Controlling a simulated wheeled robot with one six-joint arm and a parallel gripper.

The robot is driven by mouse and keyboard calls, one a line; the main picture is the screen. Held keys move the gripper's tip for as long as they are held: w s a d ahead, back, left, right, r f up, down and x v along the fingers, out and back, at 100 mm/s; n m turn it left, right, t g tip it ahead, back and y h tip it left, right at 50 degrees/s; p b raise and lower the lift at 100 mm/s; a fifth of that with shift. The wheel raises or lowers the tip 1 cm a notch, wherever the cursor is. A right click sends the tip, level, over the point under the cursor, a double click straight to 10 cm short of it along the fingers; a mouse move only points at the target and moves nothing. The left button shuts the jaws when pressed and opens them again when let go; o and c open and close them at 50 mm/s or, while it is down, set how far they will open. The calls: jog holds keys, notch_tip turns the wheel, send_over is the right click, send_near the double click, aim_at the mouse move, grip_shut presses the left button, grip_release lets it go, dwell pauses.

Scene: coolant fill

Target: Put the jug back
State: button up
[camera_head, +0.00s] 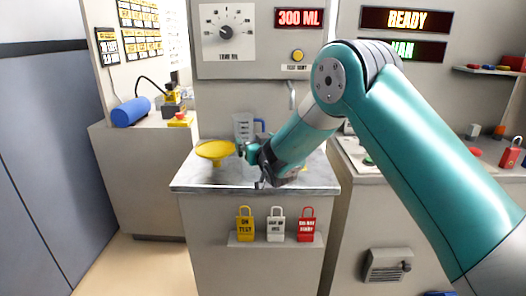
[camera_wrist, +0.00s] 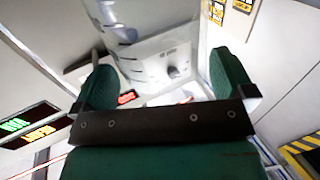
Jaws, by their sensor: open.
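The clear jug (camera_head: 243,127) with a blue handle stands upright at the back of the grey counter (camera_head: 205,181), under the dispenser panel. Its lower part is partly hidden by my arm and gripper. My gripper (camera_head: 249,157) is low over the counter, in front of the jug and right of the yellow funnel (camera_head: 215,149). A see-through surface with dark marks, seemingly the jug (camera_wrist: 115,22), shows beyond the fingers at the upper left.
The dispenser panel (camera_head: 242,52) has a dial and a red "300 ML" display (camera_head: 299,19). A blue cylinder (camera_head: 131,112) lies on the left cabinet. The counter's left front is clear.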

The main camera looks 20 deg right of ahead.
jog(key=s+a+n+g+y+b, duration=0.1)
jog(key=s+g, duration=0.8)
jog(key=s, duration=1.5)
jog(key=s+a+n+g+y+b, duration=0.1)
jog(key=s+a+n+g+b, duration=0.2)
jog(key=s+g, duration=0.6)
jog(key=s+r+n, duration=0.1)
jog(key=s+n, duration=0.1)
jog(key=s, duration=1.2)
jog(key=shift+s+a+y, duration=0.2)
jog(key=shift+s+y, duration=0.1)
jog(key=shift+s, duration=0.1)
notch_tip(320, 180, up, 9)
jog(key=p, duration=0.9)
